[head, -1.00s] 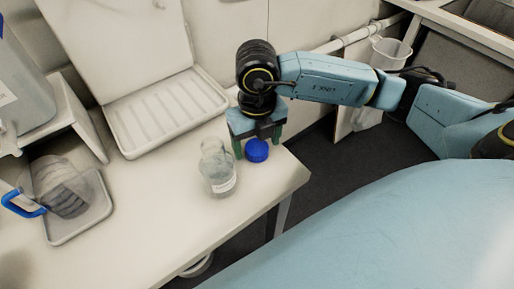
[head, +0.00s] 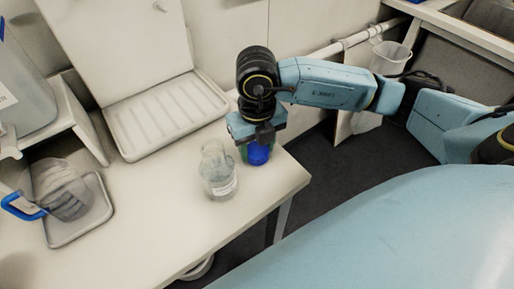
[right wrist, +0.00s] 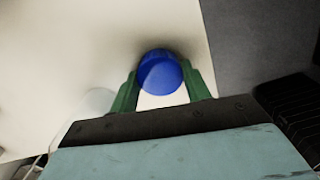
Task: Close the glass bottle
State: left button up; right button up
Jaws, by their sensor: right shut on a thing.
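The clear glass bottle (head: 218,172) stands upright and open-topped on the white table. The blue cap (head: 257,155) is at the table's right part, just right of the bottle and apart from it. My right gripper (head: 256,153) points down over the cap, with its fingers at the cap's sides. In the right wrist view, the cap (right wrist: 161,72) sits between the green fingertips of the gripper (right wrist: 162,78), which is shut on it. The bottle shows only faintly at the left of that view. My left gripper is not in view.
A white ribbed tray (head: 163,112) stands at the back of the table (head: 150,215). At left, a jug with a blue handle (head: 24,205) lies on a small tray (head: 82,228). The table's front middle is clear; its right edge is close to the cap.

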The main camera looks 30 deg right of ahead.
aim_at(256, 149)
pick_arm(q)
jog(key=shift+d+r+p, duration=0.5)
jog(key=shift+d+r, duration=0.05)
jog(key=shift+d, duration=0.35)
pick_arm(e)
notch_tip(256, 149, up, 10)
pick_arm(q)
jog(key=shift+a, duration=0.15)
